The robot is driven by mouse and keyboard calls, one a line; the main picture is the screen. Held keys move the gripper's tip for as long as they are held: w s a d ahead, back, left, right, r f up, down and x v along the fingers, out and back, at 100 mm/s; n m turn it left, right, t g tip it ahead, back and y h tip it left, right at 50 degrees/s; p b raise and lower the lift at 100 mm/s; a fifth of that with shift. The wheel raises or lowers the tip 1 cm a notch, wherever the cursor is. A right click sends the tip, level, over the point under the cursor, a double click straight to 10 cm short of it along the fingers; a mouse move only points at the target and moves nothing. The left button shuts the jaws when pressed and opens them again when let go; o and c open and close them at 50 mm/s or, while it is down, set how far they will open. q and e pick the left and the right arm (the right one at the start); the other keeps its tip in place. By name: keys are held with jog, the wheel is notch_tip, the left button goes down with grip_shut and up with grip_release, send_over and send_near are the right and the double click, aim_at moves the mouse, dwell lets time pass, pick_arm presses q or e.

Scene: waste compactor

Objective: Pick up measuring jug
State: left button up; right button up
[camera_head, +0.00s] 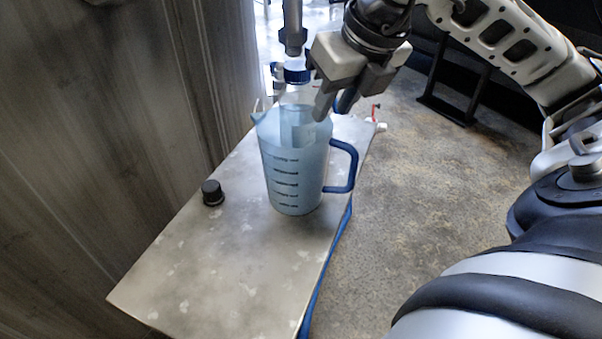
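The measuring jug (290,178) is light blue and translucent, with dark level marks and a blue handle (343,168) on its right side. It stands upright on a narrow metal table (235,265). My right gripper (331,104) comes in from the upper right and points down over the jug's rear rim. Its two fingers look a little apart, with nothing seen between them. I cannot tell whether the fingers touch the rim. My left gripper is not in view.
A bottle with a blue cap (297,75) stands behind the jug, partly hidden. A small black cap (212,192) lies on the table left of the jug. A wall (100,130) runs along the left. The front of the table is clear.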

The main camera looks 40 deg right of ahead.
aim_at(324, 127)
jog(key=b+x, duration=0.1)
jog(key=x, duration=0.4)
jog(key=shift+s, duration=0.15)
jog(key=shift+f+b, duration=0.35)
jog(key=shift+w, duration=0.25)
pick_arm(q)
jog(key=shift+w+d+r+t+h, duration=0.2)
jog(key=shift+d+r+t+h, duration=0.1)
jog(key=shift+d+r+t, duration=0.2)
pick_arm(e)
grip_shut()
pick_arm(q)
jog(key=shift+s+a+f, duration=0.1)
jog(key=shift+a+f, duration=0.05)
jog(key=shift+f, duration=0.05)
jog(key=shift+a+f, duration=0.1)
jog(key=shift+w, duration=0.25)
